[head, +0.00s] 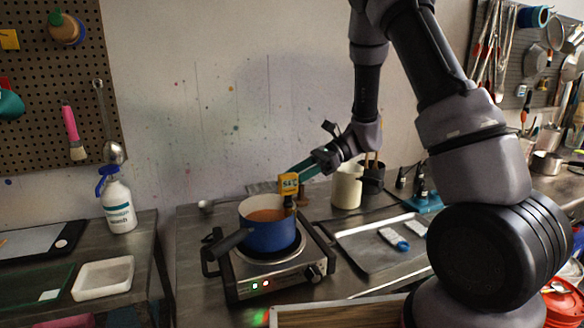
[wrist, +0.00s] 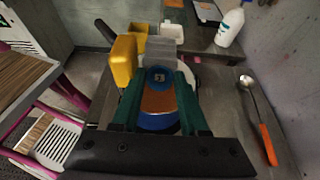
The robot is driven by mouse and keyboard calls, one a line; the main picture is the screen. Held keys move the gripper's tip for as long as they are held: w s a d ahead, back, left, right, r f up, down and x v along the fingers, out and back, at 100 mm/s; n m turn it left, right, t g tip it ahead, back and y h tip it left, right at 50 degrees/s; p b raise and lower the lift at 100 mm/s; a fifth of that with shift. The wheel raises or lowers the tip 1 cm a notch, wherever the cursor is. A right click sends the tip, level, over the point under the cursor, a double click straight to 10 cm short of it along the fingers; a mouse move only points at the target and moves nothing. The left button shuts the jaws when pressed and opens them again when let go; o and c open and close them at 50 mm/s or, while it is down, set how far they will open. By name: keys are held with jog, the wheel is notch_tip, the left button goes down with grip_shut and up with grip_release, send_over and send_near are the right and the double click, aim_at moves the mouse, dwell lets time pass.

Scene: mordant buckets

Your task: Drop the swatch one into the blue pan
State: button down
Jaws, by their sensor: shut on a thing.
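The blue pan (head: 268,234) sits on a hot plate and holds orange liquid. In the wrist view the pan (wrist: 158,123) shows below and between the teal fingers. My gripper (head: 297,174) reaches in from the right, over the pan's right rim, and is shut on a piece with a yellow lettered tag (head: 289,184). A dark part hangs below the tag at the rim; whether it touches the pan I cannot tell. In the wrist view the yellow tag (wrist: 124,60) stands left of the fingertips. The fingers hide part of the held piece.
The hot plate (head: 262,284) has lit indicators. A metal tray (head: 370,257) to its right holds small white pieces. A cream pot (head: 346,186) stands behind the tray. A spray bottle (head: 118,205) and white tray (head: 103,279) are on the left bench. A long orange-handled spoon (wrist: 266,140) lies right.

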jog(key=shift+f, duration=0.8)
jog(key=shift+c, duration=1.7)
grip_release()
jog(key=shift+d, duration=0.1)
jog(key=v, duration=1)
jog(key=shift+d+r, duration=0.2)
jog(key=shift+d, duration=0.1)
